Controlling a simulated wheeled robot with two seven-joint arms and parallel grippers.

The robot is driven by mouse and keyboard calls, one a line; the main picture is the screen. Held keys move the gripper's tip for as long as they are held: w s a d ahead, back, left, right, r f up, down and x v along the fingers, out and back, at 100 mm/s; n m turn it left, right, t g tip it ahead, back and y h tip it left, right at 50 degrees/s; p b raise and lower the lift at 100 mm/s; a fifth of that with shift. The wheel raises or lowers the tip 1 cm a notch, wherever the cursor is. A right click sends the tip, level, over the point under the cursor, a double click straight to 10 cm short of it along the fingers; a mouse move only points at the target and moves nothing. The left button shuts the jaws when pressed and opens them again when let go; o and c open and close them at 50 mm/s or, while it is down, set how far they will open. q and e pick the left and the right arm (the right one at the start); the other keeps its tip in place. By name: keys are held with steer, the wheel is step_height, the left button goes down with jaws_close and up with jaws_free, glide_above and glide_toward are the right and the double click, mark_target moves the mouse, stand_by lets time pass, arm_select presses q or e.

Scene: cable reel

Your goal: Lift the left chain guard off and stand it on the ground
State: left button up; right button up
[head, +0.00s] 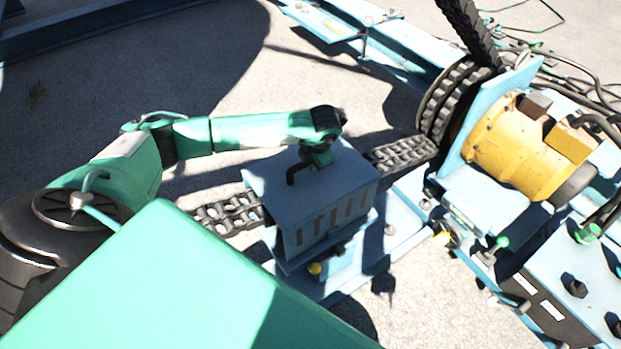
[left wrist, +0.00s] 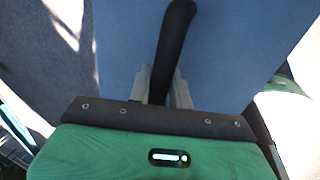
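The left chain guard (head: 315,190) is a blue box-like cover with a row of slots in its side. It is over the chain (head: 228,213), which shows on both sides of it. It looks upright; I cannot tell whether its bottom edge touches the frame below. A bent black handle (head: 296,172) rises from its top. My left gripper (head: 316,158) is over the top, pointing down at the handle. In the left wrist view the black handle (left wrist: 174,40) runs between the two grey fingers (left wrist: 160,88), which sit close against both its sides. My right gripper is not in view.
A yellow motor (head: 515,145) and a chain wheel (head: 452,100) stand to the right of the guard. A blue control box (head: 570,265) is at the lower right. Cables lie at the upper right. Bare concrete ground (head: 150,65) is open at the upper left.

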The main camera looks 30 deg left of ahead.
arm_select(q)
jaws_close()
steer(key=shift+w+r, duration=0.1)
steer(key=shift+r, duration=0.05)
stand_by(0.9)
